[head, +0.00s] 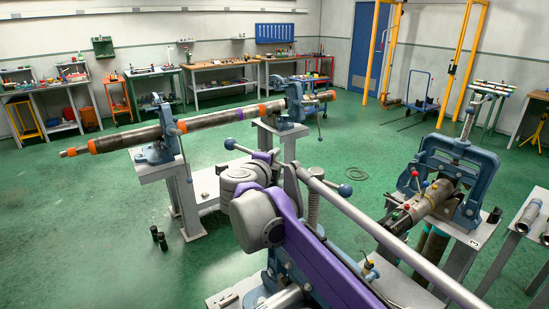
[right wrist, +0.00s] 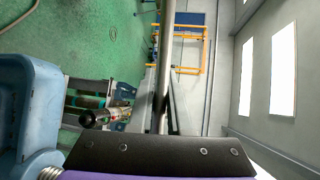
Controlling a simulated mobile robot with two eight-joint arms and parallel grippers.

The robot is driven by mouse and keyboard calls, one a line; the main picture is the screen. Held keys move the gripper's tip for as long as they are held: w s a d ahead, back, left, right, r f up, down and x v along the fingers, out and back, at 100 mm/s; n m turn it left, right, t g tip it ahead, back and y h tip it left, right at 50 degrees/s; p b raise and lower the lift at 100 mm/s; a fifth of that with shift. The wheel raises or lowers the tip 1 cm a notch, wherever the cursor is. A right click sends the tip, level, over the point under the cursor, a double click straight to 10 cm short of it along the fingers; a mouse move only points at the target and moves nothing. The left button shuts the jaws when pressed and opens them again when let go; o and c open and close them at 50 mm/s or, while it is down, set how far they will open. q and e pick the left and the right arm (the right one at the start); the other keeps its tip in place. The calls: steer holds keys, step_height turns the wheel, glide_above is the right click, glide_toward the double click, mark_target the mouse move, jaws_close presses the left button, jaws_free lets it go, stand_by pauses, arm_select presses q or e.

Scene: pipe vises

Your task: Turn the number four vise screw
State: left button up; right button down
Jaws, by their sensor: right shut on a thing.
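A vise screw (head: 313,210) stands at the middle of the head view, on the nearest blue vise. Its grey cross handle has two blue ball ends (head: 345,190). My right gripper (head: 264,161) is at the left part of this handle and shut on it. The fingertips are mostly hidden behind my grey wrist. In the right wrist view, a grey bar (right wrist: 167,50) runs up from the dark gripper edge, and a blue vise body (right wrist: 28,115) is at the left. I cannot read a number on this vise. My left gripper is not in view.
A second blue vise (head: 478,175) holds a pipe at the right. A long pipe (head: 225,118) lies across two vises at the back left. A thick grey bar (head: 400,245) crosses the foreground. Green floor (head: 90,240) is mostly clear at the left.

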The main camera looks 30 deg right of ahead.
steer(key=shift+d, duration=0.1)
stand_by(0.8)
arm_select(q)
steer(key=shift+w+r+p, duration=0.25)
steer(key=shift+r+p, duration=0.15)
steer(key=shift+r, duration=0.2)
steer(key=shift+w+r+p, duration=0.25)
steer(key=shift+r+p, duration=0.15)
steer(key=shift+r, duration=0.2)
arm_select(e)
steer(key=d+m+g+h, duration=0.3)
steer(key=d+m+g, duration=0.3)
steer(key=d+g, duration=0.1)
steer(key=shift+s+h, duration=0.4)
steer(key=shift+d+r, duration=0.1)
steer(key=c, duration=0.8)
jaws_free()
steer(key=shift+c, duration=0.2)
